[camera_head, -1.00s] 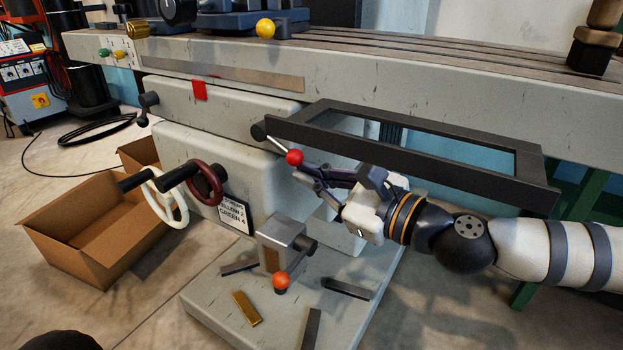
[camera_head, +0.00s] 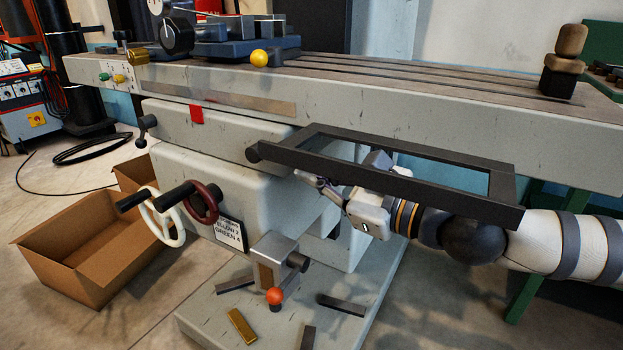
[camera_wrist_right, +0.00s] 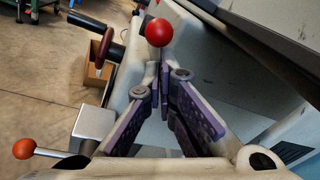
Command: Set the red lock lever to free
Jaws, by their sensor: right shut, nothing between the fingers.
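The red ball of the lock lever (camera_wrist_right: 160,32) shows in the right wrist view, just beyond my fingertips. In the head view the ball and its rod are not visible; the dark frame probably covers them. The lever's dark hub (camera_head: 254,152) shows at the frame's left end. My right gripper (camera_head: 301,176) is just below the dark frame's left part, close to the machine. In the right wrist view its fingers (camera_wrist_right: 162,82) are together with nothing between them. Whether they touch the ball I cannot tell. My left gripper is not in view.
The dark rectangular frame (camera_head: 400,170) hangs over my right wrist. An orange-red knob (camera_head: 274,296) is on a metal block (camera_head: 274,256) below; it also shows in the right wrist view (camera_wrist_right: 24,149). Handwheels and cardboard boxes (camera_head: 60,252) are at left.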

